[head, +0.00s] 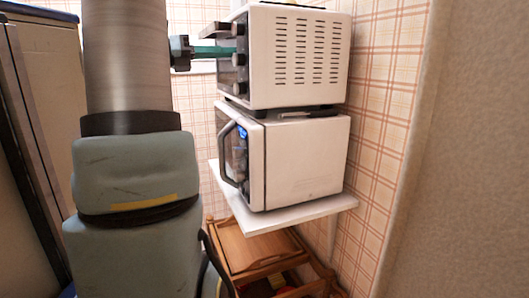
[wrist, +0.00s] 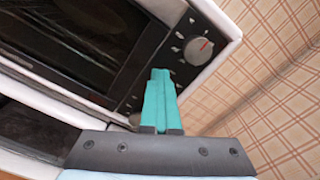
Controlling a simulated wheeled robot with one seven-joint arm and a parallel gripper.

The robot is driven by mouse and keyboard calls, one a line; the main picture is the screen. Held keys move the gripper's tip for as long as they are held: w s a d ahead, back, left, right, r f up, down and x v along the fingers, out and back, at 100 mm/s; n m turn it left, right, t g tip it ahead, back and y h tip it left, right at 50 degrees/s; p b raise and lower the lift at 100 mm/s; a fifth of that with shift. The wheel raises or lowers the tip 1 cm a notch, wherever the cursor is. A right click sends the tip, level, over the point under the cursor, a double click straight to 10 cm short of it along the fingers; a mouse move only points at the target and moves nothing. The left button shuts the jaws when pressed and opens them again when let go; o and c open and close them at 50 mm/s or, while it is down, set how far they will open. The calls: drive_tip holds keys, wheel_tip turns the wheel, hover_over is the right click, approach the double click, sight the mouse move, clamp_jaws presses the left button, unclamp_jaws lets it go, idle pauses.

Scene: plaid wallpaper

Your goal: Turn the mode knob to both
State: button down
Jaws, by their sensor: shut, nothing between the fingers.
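A white toaster oven (head: 290,58) stands on a microwave, with a column of knobs on its dark front panel. In the head view an upper knob (head: 238,30), a middle knob (head: 238,59) and a lower knob (head: 239,88) show. I cannot read which is the mode knob. My gripper (head: 233,52) is shut and empty, its teal fingers level with the middle knob. In the wrist view the fingertips (wrist: 161,73) lie over the panel, beside a round grey knob with a red mark (wrist: 198,50). Another knob (wrist: 135,118) is partly hidden behind the fingers. Contact cannot be told.
The white microwave (head: 300,160) sits below on a white shelf (head: 290,216). The oven's door handle (head: 215,31) juts out near my fingers. Plaid wall (head: 385,110) lies to the right. A wooden rack (head: 258,250) stands underneath.

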drive_tip(key=shift+s+d+r+p, duration=0.3)
drive_tip(key=shift+s+p, duration=0.2)
drive_tip(key=shift+p, duration=0.7)
drive_tip(key=shift+s+p, duration=0.2)
drive_tip(key=shift+p, duration=0.1)
drive_tip(key=shift+r+p, duration=0.45)
drive_tip(key=shift+p, duration=0.1)
drive_tip(key=v, duration=0.6)
idle(0.4)
drive_tip(key=shift+w+d+r+m+t+y+b, duration=0.2)
drive_tip(key=shift+d+m+y+b, duration=0.5)
drive_tip(key=shift+m, duration=1.1)
drive_tip(key=shift+w+d+f+m+t+y+b, duration=0.1)
drive_tip(key=shift+w+d+m+y+b, duration=0.25)
drive_tip(key=shift+d+m+b, duration=0.85)
drive_tip(key=shift+w+d+r+m+t+y+b, duration=0.1)
drive_tip(key=shift+w+d+m+y+b, duration=0.25)
drive_tip(key=shift+d+m, duration=1.4)
